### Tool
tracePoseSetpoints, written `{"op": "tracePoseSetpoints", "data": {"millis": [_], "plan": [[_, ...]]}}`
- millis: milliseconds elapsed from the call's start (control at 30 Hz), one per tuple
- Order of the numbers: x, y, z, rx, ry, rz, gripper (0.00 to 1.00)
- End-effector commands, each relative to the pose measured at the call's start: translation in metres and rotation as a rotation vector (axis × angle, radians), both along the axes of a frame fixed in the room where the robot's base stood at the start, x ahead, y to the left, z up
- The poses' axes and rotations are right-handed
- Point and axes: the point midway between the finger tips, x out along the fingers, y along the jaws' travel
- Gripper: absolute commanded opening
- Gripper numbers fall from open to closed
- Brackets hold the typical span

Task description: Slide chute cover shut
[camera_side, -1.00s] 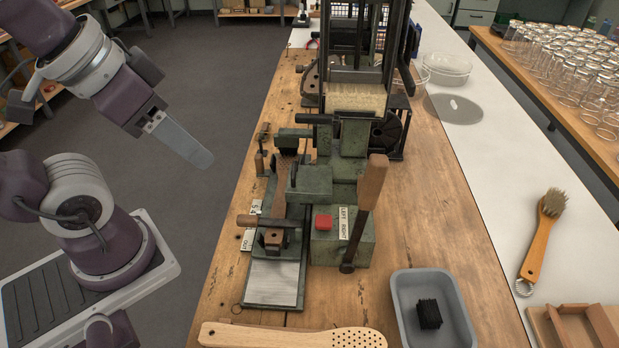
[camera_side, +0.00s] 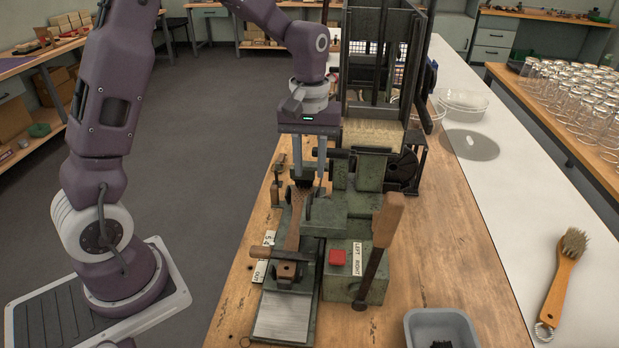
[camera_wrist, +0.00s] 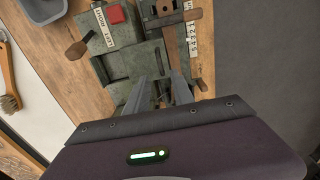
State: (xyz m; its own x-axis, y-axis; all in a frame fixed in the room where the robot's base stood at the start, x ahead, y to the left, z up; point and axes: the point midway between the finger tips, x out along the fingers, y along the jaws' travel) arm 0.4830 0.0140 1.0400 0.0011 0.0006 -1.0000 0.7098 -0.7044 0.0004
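My gripper (camera_side: 308,178) points down over the green tufting machine (camera_side: 348,222), its two fingers apart, one on each side of the dark area at the far end of a wooden brush body (camera_side: 293,218). In the wrist view my gripper (camera_wrist: 158,92) also shows spread fingers, with a small dark part between them. I cannot tell whether they touch anything. The bristle chute (camera_side: 369,133) stands behind to the right, a dark frame with pale bristles showing in its lower front. I cannot clearly make out its cover.
A wooden-handled lever (camera_side: 378,250) rises right of the machine, near a red button (camera_side: 337,257). A grey tray (camera_side: 440,322) sits at the front right. A hand brush (camera_side: 562,280) lies on the white surface. Open floor lies left of the bench.

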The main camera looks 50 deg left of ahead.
Motion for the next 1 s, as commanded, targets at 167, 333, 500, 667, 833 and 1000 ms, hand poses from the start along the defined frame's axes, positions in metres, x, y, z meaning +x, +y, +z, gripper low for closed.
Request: {"op": "tracePoseSetpoints", "data": {"millis": [167, 333, 500, 667, 833, 1000], "plan": [[-0.002, -0.001, -0.035, -0.001, 0.006, -0.002, 0.29], [-0.002, -0.001, -0.066, -0.001, 0.004, -0.003, 0.29], [-0.002, -0.001, -0.088, -0.001, 0.004, -0.003, 0.29], [-0.002, -0.001, -0.096, -0.001, 0.002, -0.004, 0.29], [-0.001, -0.001, -0.096, -0.001, 0.001, -0.004, 0.29], [-0.001, -0.001, -0.096, -0.001, 0.001, -0.004, 0.09]]}}
